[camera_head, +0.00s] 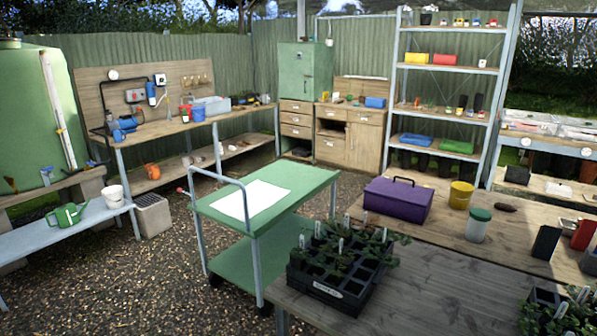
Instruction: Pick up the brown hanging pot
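I cannot make out a brown hanging pot for certain. A small dark brown object (506,207) lies on the wooden table at the right, but it is too small to tell what it is. An orange-brown pot-like item (152,171) stands on the lower shelf of the workbench at the left. Several small pale pots (197,159) sit further along that shelf. Neither of my grippers is in view.
A green trolley (315,181) with a white sheet stands mid-yard. A purple toolbox (398,199), yellow bucket (460,195) and seedling tray (328,289) are on the right tables. A tall shelf rack (394,75) stands behind. Gravel (120,285) at front left is clear.

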